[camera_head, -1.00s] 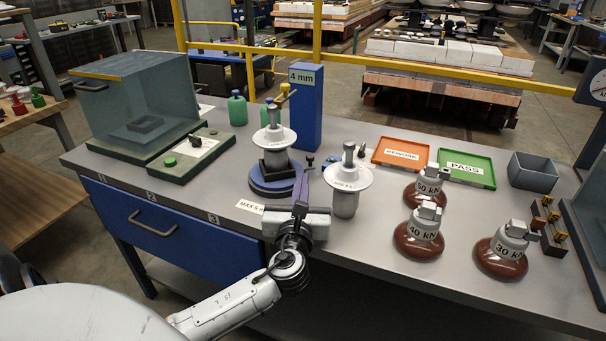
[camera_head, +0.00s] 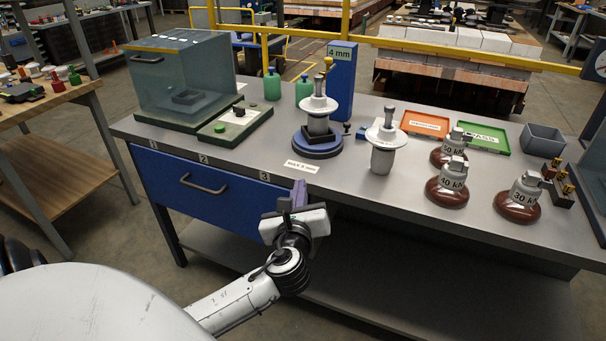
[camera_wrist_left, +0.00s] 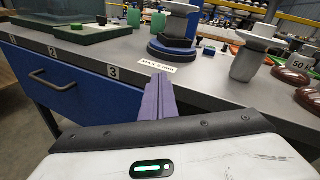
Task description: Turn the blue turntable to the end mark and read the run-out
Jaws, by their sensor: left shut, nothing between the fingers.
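The blue turntable (camera_head: 318,147) sits on the grey bench and carries a dark square holder with a white-topped insulator (camera_head: 319,106) standing upright. It also shows in the left wrist view (camera_wrist_left: 172,52). A blue post (camera_head: 341,85) marked "4 mm" stands behind it, with a yellow-tipped gauge (camera_head: 327,68) near the insulator's top. A "MAX 5 mm" label (camera_head: 302,167) lies in front of the turntable. My left gripper (camera_head: 300,192) is shut and empty in front of the bench's front edge, apart from the turntable. The end mark and the gauge's reading cannot be made out. My right gripper is not in view.
A second insulator (camera_head: 384,143) stands just right of the turntable. A glass box (camera_head: 183,80) stands left. The front of the bench is mostly clear.

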